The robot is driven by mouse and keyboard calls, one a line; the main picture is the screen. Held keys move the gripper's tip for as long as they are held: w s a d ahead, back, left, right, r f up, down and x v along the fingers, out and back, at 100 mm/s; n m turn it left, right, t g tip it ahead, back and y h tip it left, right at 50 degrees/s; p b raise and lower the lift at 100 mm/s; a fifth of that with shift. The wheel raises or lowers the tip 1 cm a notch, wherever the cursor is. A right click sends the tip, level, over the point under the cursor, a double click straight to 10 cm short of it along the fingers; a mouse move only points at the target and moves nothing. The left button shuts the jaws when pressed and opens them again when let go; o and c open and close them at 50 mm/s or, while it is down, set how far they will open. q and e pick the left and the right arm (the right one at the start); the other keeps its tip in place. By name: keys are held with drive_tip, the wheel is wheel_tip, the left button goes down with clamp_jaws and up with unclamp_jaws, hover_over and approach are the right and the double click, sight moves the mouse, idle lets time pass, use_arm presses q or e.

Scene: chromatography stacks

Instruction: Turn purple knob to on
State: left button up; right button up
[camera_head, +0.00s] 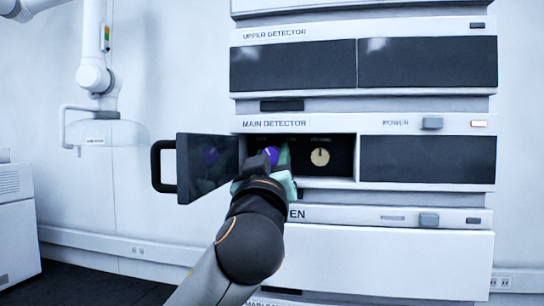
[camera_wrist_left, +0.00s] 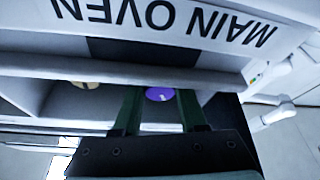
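The purple knob (camera_head: 271,153) sits inside the open left compartment of the main detector (camera_head: 300,124), partly hidden by my left gripper. My left gripper (camera_head: 272,163) reaches into the compartment in front of the knob. In the left wrist view, which is upside down, the purple knob (camera_wrist_left: 160,94) with a pale mark shows between the two green fingers of my left gripper (camera_wrist_left: 158,103). The fingers are apart, one on each side of the knob; whether they touch it I cannot tell. My right gripper is not in view.
A yellow knob (camera_head: 320,157) is right of the purple one. The dark compartment door (camera_head: 205,180) stands open to the left, with a black handle (camera_head: 157,166). A grey button (camera_head: 432,123) is at the power label. The MAIN OVEN panel (camera_wrist_left: 170,20) is close to the wrist.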

use_arm(q)
clamp_jaws()
drive_tip(key=shift+m+h, duration=0.6)
drive_tip(key=shift+m, duration=0.5)
drive_tip(key=o, duration=0.5)
unclamp_jaws()
drive_tip(key=shift+o, duration=0.2)
